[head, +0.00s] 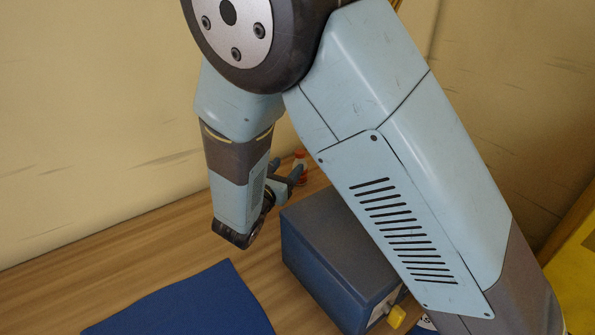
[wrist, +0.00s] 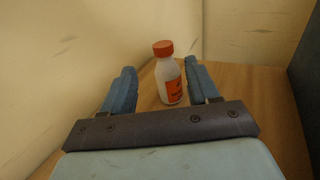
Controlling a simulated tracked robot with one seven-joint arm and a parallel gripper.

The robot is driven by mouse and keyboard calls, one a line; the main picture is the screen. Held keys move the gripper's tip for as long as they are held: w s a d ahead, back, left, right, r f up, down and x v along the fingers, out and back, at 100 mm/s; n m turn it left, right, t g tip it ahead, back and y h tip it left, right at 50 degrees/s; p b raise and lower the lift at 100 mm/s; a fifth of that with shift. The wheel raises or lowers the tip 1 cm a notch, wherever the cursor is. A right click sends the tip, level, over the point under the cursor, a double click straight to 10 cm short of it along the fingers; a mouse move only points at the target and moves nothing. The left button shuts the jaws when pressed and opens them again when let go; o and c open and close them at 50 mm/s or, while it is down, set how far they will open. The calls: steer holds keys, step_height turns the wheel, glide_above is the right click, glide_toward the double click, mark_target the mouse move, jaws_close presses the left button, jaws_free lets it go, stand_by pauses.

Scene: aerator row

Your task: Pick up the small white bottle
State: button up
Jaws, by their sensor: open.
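The small white bottle (wrist: 171,84) has an orange-red cap and an orange label with dark print. In the wrist view it stands upright on the wooden table, near the walls. My gripper (wrist: 158,76) is open, with one blue finger to the left of the bottle and one to the right. The right finger is close to the bottle; I cannot tell whether it touches. In the head view the bottle (head: 301,166) shows only partly, behind my arm and beside my gripper (head: 293,177).
A dark blue box (head: 335,255) with a yellow knob (head: 396,316) stands on the table, right of my gripper. A blue mat (head: 185,308) lies at the front left. Pale walls (head: 90,110) rise behind the table. The wooden table (head: 130,248) is bare at left.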

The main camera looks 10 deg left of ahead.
mark_target(303, 152)
steer(key=x, duration=0.4)
steer(key=shift+w+d, duration=0.15)
steer(key=shift+w, duration=0.2)
steer(key=shift+f+x, duration=0.15)
steer(key=shift+x, duration=1.15)
steer(key=shift+f+x, duration=0.1)
steer(key=shift+x, duration=1.25)
steer(key=shift+s+d, duration=0.1)
steer(key=shift+d, duration=0.05)
jaws_close()
